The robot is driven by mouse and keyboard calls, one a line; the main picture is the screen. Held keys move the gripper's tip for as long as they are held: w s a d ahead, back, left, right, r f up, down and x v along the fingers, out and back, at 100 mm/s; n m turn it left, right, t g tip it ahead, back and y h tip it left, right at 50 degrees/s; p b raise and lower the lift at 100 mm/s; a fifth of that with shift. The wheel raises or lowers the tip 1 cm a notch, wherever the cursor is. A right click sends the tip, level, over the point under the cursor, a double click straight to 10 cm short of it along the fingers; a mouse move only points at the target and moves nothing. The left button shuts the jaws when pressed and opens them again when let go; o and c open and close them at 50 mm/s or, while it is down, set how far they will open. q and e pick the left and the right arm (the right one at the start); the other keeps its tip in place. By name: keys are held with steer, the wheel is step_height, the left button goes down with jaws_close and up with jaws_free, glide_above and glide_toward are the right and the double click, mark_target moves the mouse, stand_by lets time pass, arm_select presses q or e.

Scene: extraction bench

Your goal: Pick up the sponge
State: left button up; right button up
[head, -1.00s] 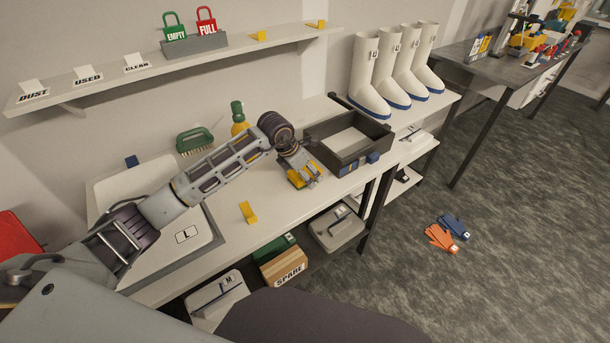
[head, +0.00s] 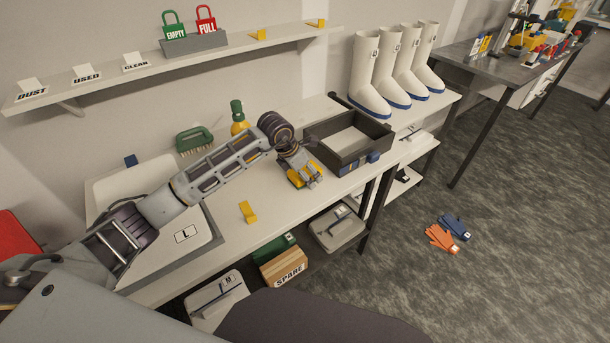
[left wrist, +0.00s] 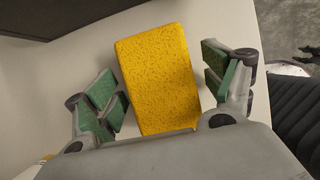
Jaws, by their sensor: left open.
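The yellow sponge (left wrist: 158,75) lies on the white bench in the left wrist view, slightly tilted in the picture. My left gripper (left wrist: 165,88) is open, with green-padded fingers on either side of the sponge. My right gripper is not in view.
A dark open tray (head: 347,142) stands right of my left gripper. A green brush (head: 195,140) and a yellow-green bottle (head: 238,118) stand behind my arm. A yellow bracket (head: 248,212) sits near the front edge. White boots (head: 372,80) stand beyond the tray.

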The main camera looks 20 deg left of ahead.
arm_select(q)
steer(key=c, duration=0.9)
steer(key=shift+f, duration=0.1)
steer(key=shift+c, duration=1)
steer(key=shift+s, duration=0.1)
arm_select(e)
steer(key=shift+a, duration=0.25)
